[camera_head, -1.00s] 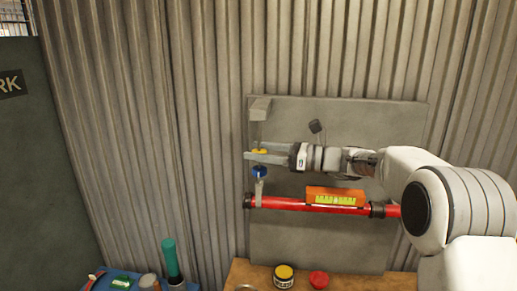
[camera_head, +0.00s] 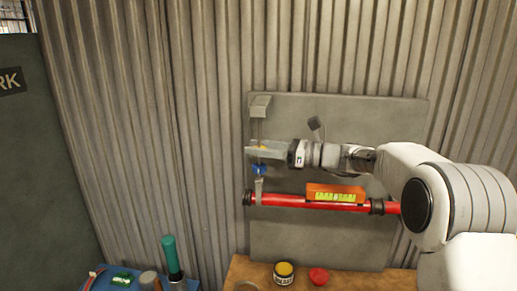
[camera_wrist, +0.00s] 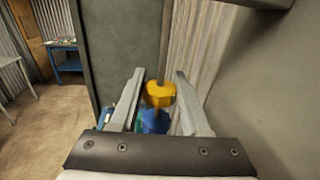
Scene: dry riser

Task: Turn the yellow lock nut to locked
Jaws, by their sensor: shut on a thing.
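The yellow lock nut (camera_wrist: 160,94) sits between my gripper's two fingers in the wrist view. In the head view only a small bit of the yellow lock nut (camera_head: 263,148) shows behind the fingers. My gripper (camera_head: 262,151) reaches left across the grey panel and is shut on the nut; its fingers also show in the wrist view (camera_wrist: 158,76). A blue part (camera_head: 260,168) is just below the nut, and it also shows in the wrist view (camera_wrist: 155,122). The frames show no readable lock marking.
A red horizontal pipe (camera_head: 285,200) with an orange level (camera_head: 335,195) runs below my gripper. A grey bracket (camera_head: 260,105) is above it. The grey panel (camera_head: 320,240) stands close behind. A yellow-lidded jar (camera_head: 284,273) and a red item (camera_head: 319,275) stand on the wooden bench.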

